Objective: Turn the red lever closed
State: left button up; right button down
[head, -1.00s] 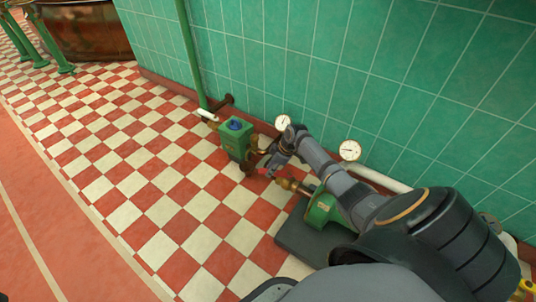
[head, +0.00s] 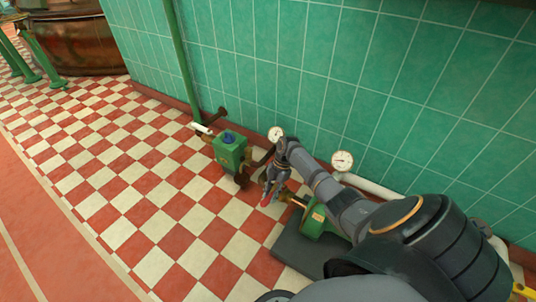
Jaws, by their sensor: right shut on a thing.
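The red lever (head: 265,200) shows as a small red piece at the tips of my right gripper (head: 270,187). My right gripper is shut on it, and its fingers hide most of the lever. The lever sits by the brass pipe fittings (head: 292,199) between the green box with a blue knob (head: 230,152) and the green pump body (head: 316,222). My right arm reaches in from the lower right, over the pump, and covers part of the pipework. My left gripper is out of view.
Two round white gauges (head: 342,160) stand along the green tiled wall (head: 290,80). A dark base plate (head: 300,255) lies under the pump. A copper kettle (head: 75,42) stands at the upper left. The checkered floor (head: 130,190) to the left is clear.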

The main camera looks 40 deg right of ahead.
jog(key=shift+s+d+n+g, duration=0.2)
jog(key=shift+s+n+g, duration=0.2)
jog(key=shift+s+n, duration=0.6)
jog(key=shift+w+n, duration=0.15)
jog(key=shift+n, duration=0.15)
jog(key=c, duration=1.1)
grip_release()
jog(key=v, duration=1.2)
jog(key=shift+w+a, duration=0.1)
jog(key=shift+a, duration=0.05)
